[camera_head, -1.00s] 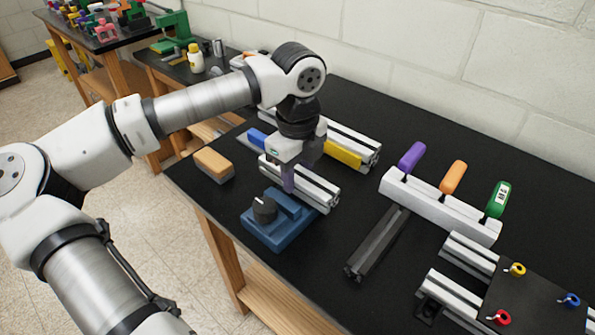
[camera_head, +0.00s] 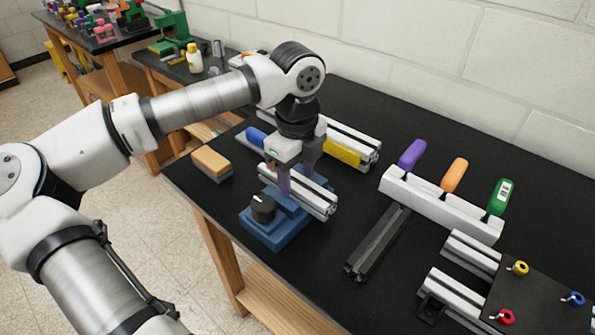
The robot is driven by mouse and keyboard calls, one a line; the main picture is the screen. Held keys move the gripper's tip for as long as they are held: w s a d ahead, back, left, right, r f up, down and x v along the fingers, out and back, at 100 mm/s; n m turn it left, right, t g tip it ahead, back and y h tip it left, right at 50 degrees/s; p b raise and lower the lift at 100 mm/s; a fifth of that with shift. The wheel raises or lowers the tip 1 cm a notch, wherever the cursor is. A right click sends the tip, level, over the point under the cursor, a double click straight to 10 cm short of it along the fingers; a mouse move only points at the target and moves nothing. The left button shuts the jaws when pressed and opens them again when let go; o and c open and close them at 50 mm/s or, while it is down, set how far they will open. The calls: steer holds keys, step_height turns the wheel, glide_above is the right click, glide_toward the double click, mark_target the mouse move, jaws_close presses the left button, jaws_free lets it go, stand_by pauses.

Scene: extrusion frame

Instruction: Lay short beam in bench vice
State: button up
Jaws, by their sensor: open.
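The short beam (camera_head: 317,199), a silver slotted extrusion, lies at the blue bench vice (camera_head: 267,232) with the black knob, near the table's left front edge. Blue vice parts show in front of the beam and a little behind it. I cannot tell whether the beam rests fully on the vice's floor. My gripper (camera_head: 296,178) points down over the beam with its fingers open, one on the near side and one on the far side. The fingers hide the beam's middle, and how close they are to it is unclear.
A longer extrusion (camera_head: 350,131) with yellow and blue pieces lies behind my gripper. A tan and grey block (camera_head: 212,162) sits left. A dark beam (camera_head: 377,243), a white rack (camera_head: 440,207) with coloured handles, and a frame on a dark plate (camera_head: 540,300) are to the right.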

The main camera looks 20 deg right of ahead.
mark_target(297, 180)
steer(key=shift+s+a+f, duration=0.1)
steer(key=shift+f, duration=0.05)
steer(key=shift+r+p, duration=0.5)
steer(key=shift+p, duration=0.15)
step_height(297, 180, up, 12)
steer(key=b, duration=0.2)
steer(key=shift+r, duration=0.2)
